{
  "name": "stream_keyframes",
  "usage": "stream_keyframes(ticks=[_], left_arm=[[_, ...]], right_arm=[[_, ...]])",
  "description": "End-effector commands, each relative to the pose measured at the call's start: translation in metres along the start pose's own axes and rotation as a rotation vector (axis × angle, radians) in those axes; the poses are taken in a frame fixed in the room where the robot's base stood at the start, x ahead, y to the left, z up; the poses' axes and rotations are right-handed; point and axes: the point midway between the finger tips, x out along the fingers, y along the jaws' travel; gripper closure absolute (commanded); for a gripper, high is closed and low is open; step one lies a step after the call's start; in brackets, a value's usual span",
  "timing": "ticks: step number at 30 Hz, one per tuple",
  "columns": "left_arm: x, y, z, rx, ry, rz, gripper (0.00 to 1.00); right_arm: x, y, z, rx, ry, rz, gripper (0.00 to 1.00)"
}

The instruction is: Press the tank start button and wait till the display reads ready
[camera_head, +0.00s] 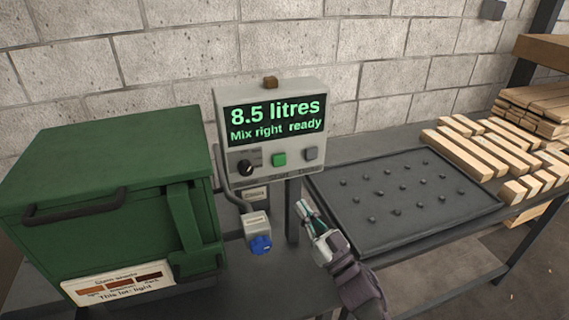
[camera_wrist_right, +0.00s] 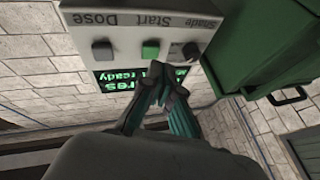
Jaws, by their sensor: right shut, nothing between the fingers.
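The grey control box has a display (camera_head: 276,118) with green text reading "8.5 litres" and "Mix right ready". Below the display are a black knob (camera_head: 245,167), a green button (camera_head: 279,160) and a grey button (camera_head: 311,154). In the right wrist view the box is upside down, with the green button (camera_wrist_right: 150,50) under the word "Start" and the grey button under "Dose". My right gripper (camera_head: 303,210) is shut and empty, below and in front of the box, apart from the green button in the head view. My left gripper is not in view.
A green tank (camera_head: 110,190) with a black handle stands left of the box. A blue-capped outlet (camera_head: 261,243) hangs below the box. A dark studded tray (camera_head: 400,200) lies on the bench at right, with wooden blocks (camera_head: 480,150) beyond it.

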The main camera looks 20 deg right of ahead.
Motion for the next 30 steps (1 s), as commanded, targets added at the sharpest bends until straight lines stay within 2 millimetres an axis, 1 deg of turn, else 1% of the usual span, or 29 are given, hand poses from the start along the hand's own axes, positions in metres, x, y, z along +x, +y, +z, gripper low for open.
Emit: stream_keyframes(ticks=[1, 3, 6, 9, 13, 23, 26, 30], left_arm=[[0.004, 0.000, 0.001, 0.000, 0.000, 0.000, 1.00], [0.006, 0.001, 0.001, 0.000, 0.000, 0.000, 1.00], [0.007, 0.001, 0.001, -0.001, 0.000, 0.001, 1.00], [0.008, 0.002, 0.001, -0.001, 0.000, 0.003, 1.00], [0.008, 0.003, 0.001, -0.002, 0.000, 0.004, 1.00], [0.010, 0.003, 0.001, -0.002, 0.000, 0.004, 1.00], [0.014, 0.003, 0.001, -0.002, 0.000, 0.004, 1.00], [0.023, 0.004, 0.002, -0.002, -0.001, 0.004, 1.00]], right_arm=[[0.006, -0.006, -0.015, 0.001, 0.054, -0.048, 1.00], [0.011, -0.016, -0.033, 0.005, 0.112, -0.109, 1.00], [0.014, -0.026, -0.051, 0.007, 0.166, -0.175, 1.00], [0.015, -0.032, -0.060, 0.009, 0.193, -0.211, 1.00], [0.015, -0.034, -0.063, 0.010, 0.200, -0.223, 1.00], [0.018, -0.032, -0.060, 0.010, 0.200, -0.220, 1.00], [0.024, -0.029, -0.056, 0.010, 0.200, -0.220, 1.00], [0.040, -0.023, -0.049, 0.009, 0.201, -0.220, 1.00]])
